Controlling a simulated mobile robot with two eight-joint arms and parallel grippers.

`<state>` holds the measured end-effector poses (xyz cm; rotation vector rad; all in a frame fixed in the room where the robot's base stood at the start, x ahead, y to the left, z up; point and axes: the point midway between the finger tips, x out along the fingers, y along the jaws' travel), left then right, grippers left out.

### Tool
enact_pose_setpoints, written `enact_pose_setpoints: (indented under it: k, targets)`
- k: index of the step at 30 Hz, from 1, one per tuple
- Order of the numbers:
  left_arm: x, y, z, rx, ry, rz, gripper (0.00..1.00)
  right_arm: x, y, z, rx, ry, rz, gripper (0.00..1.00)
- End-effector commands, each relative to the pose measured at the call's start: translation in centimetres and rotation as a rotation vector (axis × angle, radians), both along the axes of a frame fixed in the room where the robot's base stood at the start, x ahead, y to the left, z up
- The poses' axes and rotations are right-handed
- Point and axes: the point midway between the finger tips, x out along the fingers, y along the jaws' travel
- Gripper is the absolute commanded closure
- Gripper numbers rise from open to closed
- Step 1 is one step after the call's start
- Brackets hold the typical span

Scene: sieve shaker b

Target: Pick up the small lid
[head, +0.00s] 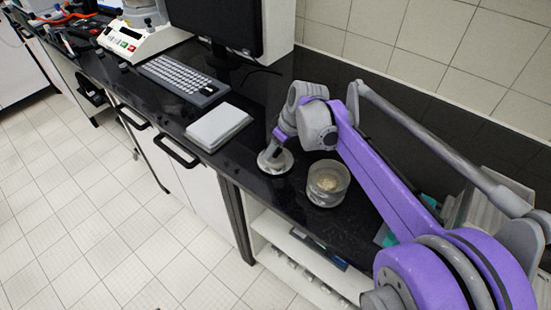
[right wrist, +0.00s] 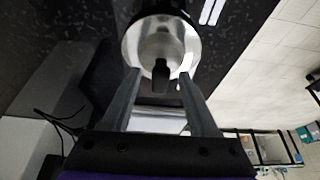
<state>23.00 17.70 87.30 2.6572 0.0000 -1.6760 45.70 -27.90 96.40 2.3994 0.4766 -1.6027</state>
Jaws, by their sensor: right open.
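The small lid (head: 284,163) is a round, shiny silver disc on the black worktop, left of a round container. In the right wrist view the small lid (right wrist: 158,38) shows a black knob (right wrist: 161,73) at its near side. My right gripper (head: 273,150) reaches down over the lid. In the right wrist view my right gripper (right wrist: 159,76) is open, with one finger on each side of the knob. I cannot tell whether the fingers touch it. My left gripper is not in view.
The round container (head: 328,188) with pale grainy material stands close right of the lid. A light grey closed box or book (head: 218,126), a keyboard (head: 184,79) and a monitor (head: 215,22) are to the left. The tiled wall runs behind. The worktop's front edge is near.

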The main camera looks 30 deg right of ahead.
Motion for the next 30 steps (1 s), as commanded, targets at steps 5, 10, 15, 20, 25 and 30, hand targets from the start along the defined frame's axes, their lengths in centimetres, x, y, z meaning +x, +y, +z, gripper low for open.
enact_pose_setpoints:
  k: [5, 10, 15, 20, 25, 30]
  targets:
    - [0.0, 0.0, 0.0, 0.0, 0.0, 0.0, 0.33, 0.0, 0.0, 0.0, 0.0, 0.0, 0.0, 0.69]
    - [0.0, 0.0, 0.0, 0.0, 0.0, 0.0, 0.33, 0.0, 0.0, 0.0, 0.0, 0.0, 0.0, 0.99]
    - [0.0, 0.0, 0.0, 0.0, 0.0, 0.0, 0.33, 0.0, 0.0, 0.0, 0.0, 0.0, 0.0, 1.0]
    - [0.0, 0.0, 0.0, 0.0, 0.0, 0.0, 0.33, 0.0, 0.0, 0.1, 0.0, 0.0, 0.0, 1.0]
    - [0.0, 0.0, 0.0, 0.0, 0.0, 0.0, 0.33, 0.0, 0.0, 0.4, 0.0, 0.0, 0.0, 1.0]
    - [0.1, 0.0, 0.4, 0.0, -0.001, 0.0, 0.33, 0.0, 0.0, 2.8, 0.0, -0.001, 0.0, 1.0]
